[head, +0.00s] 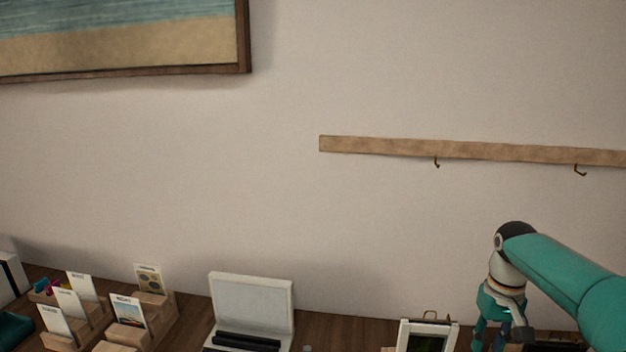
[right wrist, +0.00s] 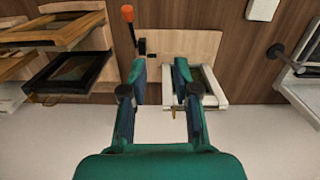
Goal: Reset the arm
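My right arm comes in from the right in the head view, and its teal gripper (head: 490,342) hangs fingers-down over the table, cut off by the bottom edge. In the right wrist view the two fingers of the right gripper (right wrist: 160,64) stand apart, with nothing visibly held between them. A light wooden board (right wrist: 187,45) shows behind the fingers. A small white-framed picture (right wrist: 224,93) lies beside and partly behind the right-hand finger; whether they touch cannot be told. My left arm and gripper are not in view.
The head view shows wooden card stands (head: 152,302) and a white box with an upright lid (head: 252,293) along the wall. A hook rail (head: 470,150) and a framed picture (head: 242,40) hang above. Dark frames (right wrist: 68,74) and an orange-handled tool (right wrist: 128,14) surround the right gripper.

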